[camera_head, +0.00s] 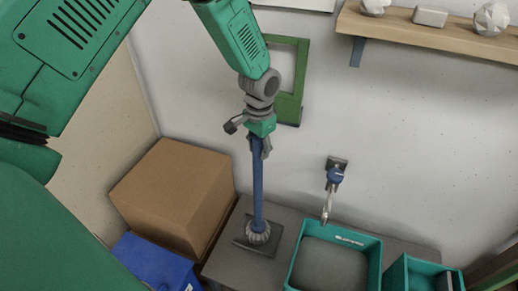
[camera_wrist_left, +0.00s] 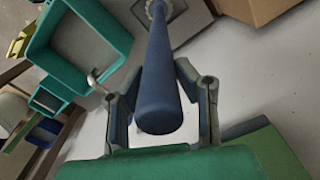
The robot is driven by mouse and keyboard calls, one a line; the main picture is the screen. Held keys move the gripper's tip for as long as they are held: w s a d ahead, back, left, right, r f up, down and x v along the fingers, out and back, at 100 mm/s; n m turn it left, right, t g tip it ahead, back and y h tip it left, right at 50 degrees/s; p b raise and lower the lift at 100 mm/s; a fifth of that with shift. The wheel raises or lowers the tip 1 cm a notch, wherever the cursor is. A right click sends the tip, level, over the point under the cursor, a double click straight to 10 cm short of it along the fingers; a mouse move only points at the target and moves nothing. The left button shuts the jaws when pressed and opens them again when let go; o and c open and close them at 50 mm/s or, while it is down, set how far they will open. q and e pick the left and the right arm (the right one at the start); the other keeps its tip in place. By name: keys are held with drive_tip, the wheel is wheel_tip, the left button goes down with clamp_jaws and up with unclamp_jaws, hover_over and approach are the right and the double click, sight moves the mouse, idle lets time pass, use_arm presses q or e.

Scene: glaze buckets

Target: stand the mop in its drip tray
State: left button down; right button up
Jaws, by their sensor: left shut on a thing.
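The mop has a blue handle (camera_head: 258,185) and a pale, bundled head (camera_head: 258,234), and it stands about upright. My left gripper (camera_head: 260,148) is shut on the upper end of the handle. In the left wrist view the handle (camera_wrist_left: 160,85) runs away from me between the two fingers of the gripper (camera_wrist_left: 161,72). The drip tray (camera_head: 242,243) is a dark, flat square on the grey surface. The mop head is over the tray and hides its middle; I cannot tell whether the head touches it. My right gripper is not in view.
A cardboard box (camera_head: 172,190) stands left of the mop, with a blue container (camera_head: 150,262) in front. A teal basin (camera_head: 372,262) is close to the right, under a wall tap (camera_head: 334,180). Another teal bin (camera_head: 398,275) is further right. A wooden shelf (camera_head: 430,37) hangs above.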

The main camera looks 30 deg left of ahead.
use_arm(q)
drive_tip(key=c, duration=1.2)
unclamp_jaws()
drive_tip(key=shift+d, duration=0.25)
drive_tip(key=shift+r, duration=0.15)
drive_tip(key=shift+r, duration=0.3)
wheel_tip(320, 180, up, 11)
drive_tip(key=shift+r+p, duration=0.15)
drive_tip(key=shift+p, duration=0.7)
drive_tip(key=shift+a, duration=0.2)
